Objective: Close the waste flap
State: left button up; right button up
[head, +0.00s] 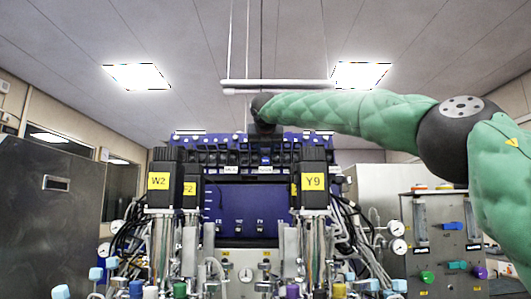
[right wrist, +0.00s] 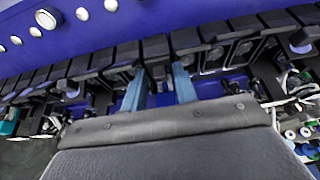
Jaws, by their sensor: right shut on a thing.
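A row of black flaps (right wrist: 100,62) runs along the blue panel in the right wrist view. The same row (head: 215,150) crosses the top of the bioreactor unit in the head view. My right gripper (right wrist: 159,70) has its two blue fingers on either side of one black flap (right wrist: 156,47) and is shut on it. I see no readable label there that tells whether this is the waste flap. In the head view my right gripper (head: 265,128) is at the row, its fingers too small to make out. My left gripper is not in view.
Two black motors marked W2 (head: 160,180) and Y9 (head: 314,182) stand in front of the blue cabinet. Tubes and cables (right wrist: 290,90) lie right of my gripper. A grey panel with gauges and flow tubes (head: 440,240) stands at the right, a steel cabinet (head: 50,210) at the left.

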jog(key=shift+f, duration=0.15)
jog(key=o, duration=0.7)
jog(key=shift+c, duration=0.2)
jog(key=shift+s+r+b, duration=0.3)
jog(key=shift+s, duration=0.3)
jog(key=b+v, duration=0.1)
jog(key=v, duration=0.5)
jog(key=shift+s, duration=0.2)
jog(key=shift+r, duration=0.15)
